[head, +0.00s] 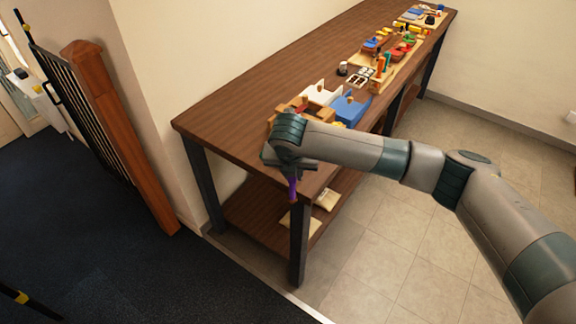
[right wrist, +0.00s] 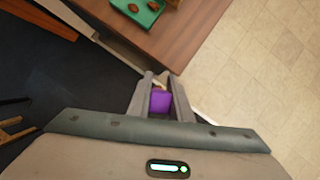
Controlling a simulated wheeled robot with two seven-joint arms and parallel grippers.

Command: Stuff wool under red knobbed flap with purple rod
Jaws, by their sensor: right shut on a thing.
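My right gripper (head: 290,166) hangs just off the near end of the wooden bench in the head view. It is shut on a purple rod (head: 292,189), which points down below the jaws. In the right wrist view the purple rod (right wrist: 160,101) sits between the two fingers (right wrist: 162,92). Small red, blue and green pieces (head: 398,53) lie further along the bench top. They are too small to tell whether one is the red knobbed flap. I cannot pick out the wool. My left gripper is not in view.
A green tray (right wrist: 135,10) with brown pieces shows in the wrist view. The bench's near left top is bare.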

